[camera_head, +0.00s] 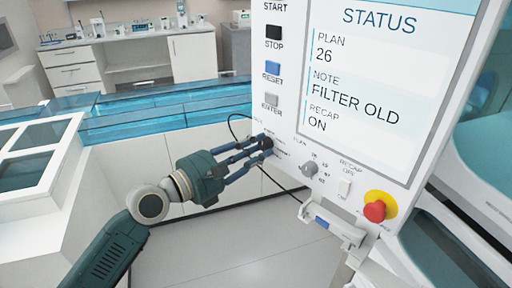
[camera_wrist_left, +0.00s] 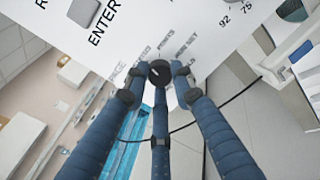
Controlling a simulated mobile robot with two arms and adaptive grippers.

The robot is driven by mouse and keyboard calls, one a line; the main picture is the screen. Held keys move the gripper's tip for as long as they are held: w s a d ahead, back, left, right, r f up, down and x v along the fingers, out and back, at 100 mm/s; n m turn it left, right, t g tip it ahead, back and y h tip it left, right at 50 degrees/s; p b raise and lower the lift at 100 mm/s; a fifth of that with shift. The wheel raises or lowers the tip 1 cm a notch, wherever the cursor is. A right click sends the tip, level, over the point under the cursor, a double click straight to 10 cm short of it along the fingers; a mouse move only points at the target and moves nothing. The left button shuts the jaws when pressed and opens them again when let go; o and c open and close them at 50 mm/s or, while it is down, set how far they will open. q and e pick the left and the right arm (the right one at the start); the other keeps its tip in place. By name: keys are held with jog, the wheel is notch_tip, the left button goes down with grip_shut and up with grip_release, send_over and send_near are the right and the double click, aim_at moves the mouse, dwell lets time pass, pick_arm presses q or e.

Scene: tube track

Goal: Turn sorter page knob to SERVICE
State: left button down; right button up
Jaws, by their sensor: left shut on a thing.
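The sorter panel (camera_head: 284,100) is a white upright face with a screen (camera_head: 380,90) reading STATUS, PLAN 26, NOTE FILTER OLD, RECAP ON. A small dark round knob (camera_wrist_left: 160,71) is at its lower left, with small labels around it that are too blurred or covered to read fully. My left gripper (camera_head: 260,146) is shut on this knob, its three blue fingers around it. In the left wrist view the gripper (camera_wrist_left: 160,80) has its fingertips at the knob's sides. The knob's pointer direction cannot be told. My right gripper is not in view.
A grey plan knob (camera_head: 309,169), a recap switch (camera_head: 345,187) and a red emergency button (camera_head: 375,210) lie right of the gripper. START, STOP, RESET (camera_head: 272,68) and ENTER (camera_head: 271,100) buttons are above it. A black cable (camera_head: 285,190) hangs below.

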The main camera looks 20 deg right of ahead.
pick_arm(q)
jog(key=m+p, duration=0.1)
jog(key=m, duration=0.7)
jog(key=shift+m+y, duration=0.3)
jog(key=m, duration=0.4)
jog(key=m+b, duration=0.1)
jog(key=m, duration=0.3)
jog(key=shift+m, duration=0.3)
jog(key=m+t+b, duration=0.1)
jog(key=m+b, duration=0.1)
jog(key=m, duration=0.3)
jog(key=shift+s+f+y, duration=0.1)
jog(key=shift+y, duration=0.2)
jog(key=m+b, duration=0.1)
jog(key=m, duration=0.4)
jog(key=shift+b, duration=0.4)
jog(key=m+b, duration=0.1)
jog(key=m, duration=0.3)
jog(key=shift+d+m+t, duration=0.1)
jog(key=shift+m+t, duration=0.2)
jog(key=shift+m, duration=0.1)
jog(key=m, duration=0.4)
jog(key=shift+m, duration=0.4)
